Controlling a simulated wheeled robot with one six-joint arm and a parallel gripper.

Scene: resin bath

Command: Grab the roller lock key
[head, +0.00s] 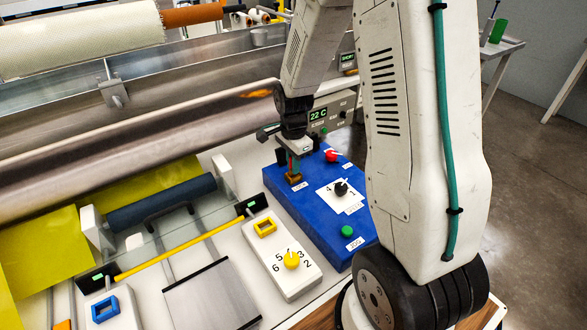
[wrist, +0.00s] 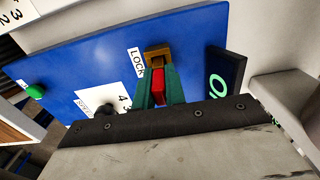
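The roller lock key (wrist: 158,87) is red and stands in a brass-brown lock block (wrist: 158,52) beside a LOCK label on the blue panel. The lock block also shows in the head view (head: 293,179), near the panel's far left corner. My gripper (wrist: 159,84) reaches down over the lock, its green fingers on either side of the key. The fingers appear to touch the key, with no clear gap. The key's lower end is hidden in the lock block.
The blue panel (head: 320,218) also carries a red knob (head: 331,155), a black dial (head: 341,188) and a green button (head: 347,231). A temperature display (head: 318,114) stands behind it. A white box with a yellow dial (head: 291,260) is to the left. Large metal rollers (head: 130,140) lie behind.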

